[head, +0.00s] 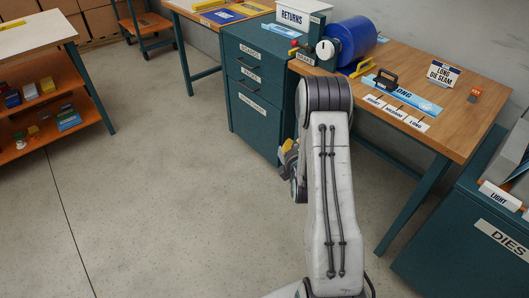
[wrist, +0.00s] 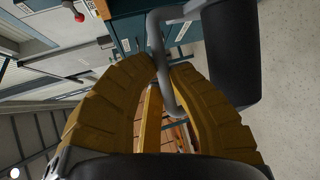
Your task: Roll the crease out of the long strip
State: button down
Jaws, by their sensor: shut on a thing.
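A long pale-blue strip (head: 408,95) marked LONG lies on the wooden bench at the right of the head view. A black-handled piece (head: 385,79) sits at its left end. No crease can be made out at this size. My gripper (head: 289,147) shows only in part beside my arm, left of the bench and in front of the teal drawers. In the wrist view, my gripper's yellow fingers (wrist: 160,68) are shut on the bent grey rod of a roller. The roller's black cylinder (wrist: 235,50) is at the upper right; the gripped part is partly hidden.
The wooden bench (head: 440,75) carries SHORT, MEDIUM and LONG labels (head: 398,112), a LONG DIE SEAM sign (head: 444,75) and a blue roll (head: 350,42). Teal drawers (head: 255,90) stand to its left; a DIES cabinet (head: 470,240) is at the right. Open floor lies left.

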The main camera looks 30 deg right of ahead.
jog(key=s+d+r+m+g+h+p, duration=0.2)
jog(key=s+d+r+p, duration=0.15)
jog(key=d+r, duration=1)
jog(key=s+d+r+m+g+h+p, duration=0.2)
jog(key=d+r+p, duration=0.3)
jog(key=d+r, duration=0.8)
jog(key=s+d+r+m+g+h+p, duration=0.3)
jog(key=d+r, duration=0.6)
jog(key=d, duration=0.9)
notch_tip(320, 180, down, 12)
jog(key=a+n+y+b, duration=0.1)
jog(key=shift+t+b, duration=0.3)
jog(key=shift+a+f+y, duration=0.1)
jog(key=shift+y, duration=0.2)
jog(key=shift+y, duration=0.4)
jog(key=shift+f+b, duration=2.05)
jog(key=shift+f, duration=0.2)
jog(key=shift+f+b, duration=0.95)
jog(key=shift+f, duration=0.1)
